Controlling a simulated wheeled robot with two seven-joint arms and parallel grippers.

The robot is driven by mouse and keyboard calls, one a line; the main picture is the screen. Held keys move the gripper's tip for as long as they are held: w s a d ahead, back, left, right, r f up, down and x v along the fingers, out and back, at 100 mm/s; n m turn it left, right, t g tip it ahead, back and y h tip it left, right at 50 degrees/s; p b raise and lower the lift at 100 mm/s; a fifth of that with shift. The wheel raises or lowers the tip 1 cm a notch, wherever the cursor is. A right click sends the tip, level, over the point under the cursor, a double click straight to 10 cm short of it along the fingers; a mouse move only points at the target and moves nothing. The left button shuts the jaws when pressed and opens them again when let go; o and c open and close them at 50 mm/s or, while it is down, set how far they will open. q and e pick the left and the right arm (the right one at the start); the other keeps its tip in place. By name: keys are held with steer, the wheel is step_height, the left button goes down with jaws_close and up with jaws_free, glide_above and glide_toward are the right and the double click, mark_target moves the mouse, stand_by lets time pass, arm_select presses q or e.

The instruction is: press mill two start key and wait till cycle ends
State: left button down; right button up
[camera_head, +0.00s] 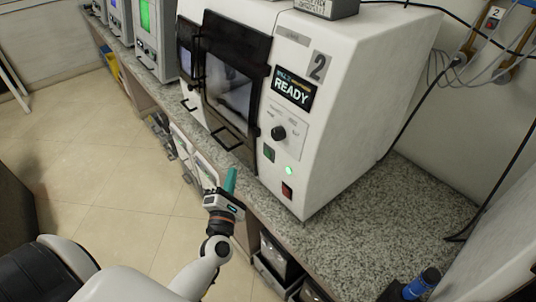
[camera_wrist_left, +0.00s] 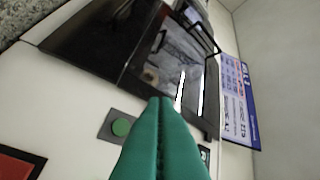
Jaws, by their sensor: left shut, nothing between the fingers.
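Mill two (camera_head: 345,85) is the white cabinet on the counter, marked with a large 2. Its display (camera_head: 293,88) reads READY. Below the display are a black knob (camera_head: 278,133), a green key (camera_head: 269,152), a lit green lamp (camera_head: 289,170) and a red switch (camera_head: 287,190). My left gripper (camera_head: 231,172) has teal fingers, shut and empty, in front of the mill, left of the key. In the left wrist view, the round green key (camera_wrist_left: 121,127) on its grey plate lies left of the fingertips (camera_wrist_left: 162,100), apart from them. The right gripper is out of view.
The mill's dark-framed door (camera_head: 235,85) is closed, with handles sticking out. A blue-topped object (camera_head: 428,277) stands at the lower right. Other machines (camera_head: 150,30) line the counter at the left.

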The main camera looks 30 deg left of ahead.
mark_target(267, 153)
arm_select(q)
steer(key=w+d, duration=0.3)
steer(key=w, duration=0.5)
steer(key=shift+d+f+b, duration=0.25)
steer(key=shift+d+b, duration=0.05)
steer(key=shift+b, duration=0.15)
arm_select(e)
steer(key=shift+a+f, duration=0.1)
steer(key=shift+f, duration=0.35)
arm_select(q)
steer(key=shift+w, duration=0.1)
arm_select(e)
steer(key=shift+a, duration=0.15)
arm_select(q)
steer(key=shift+w, duration=0.1)
stand_by(1.0)
steer(key=shift+w+d, duration=0.15)
steer(key=shift+w, duration=0.1)
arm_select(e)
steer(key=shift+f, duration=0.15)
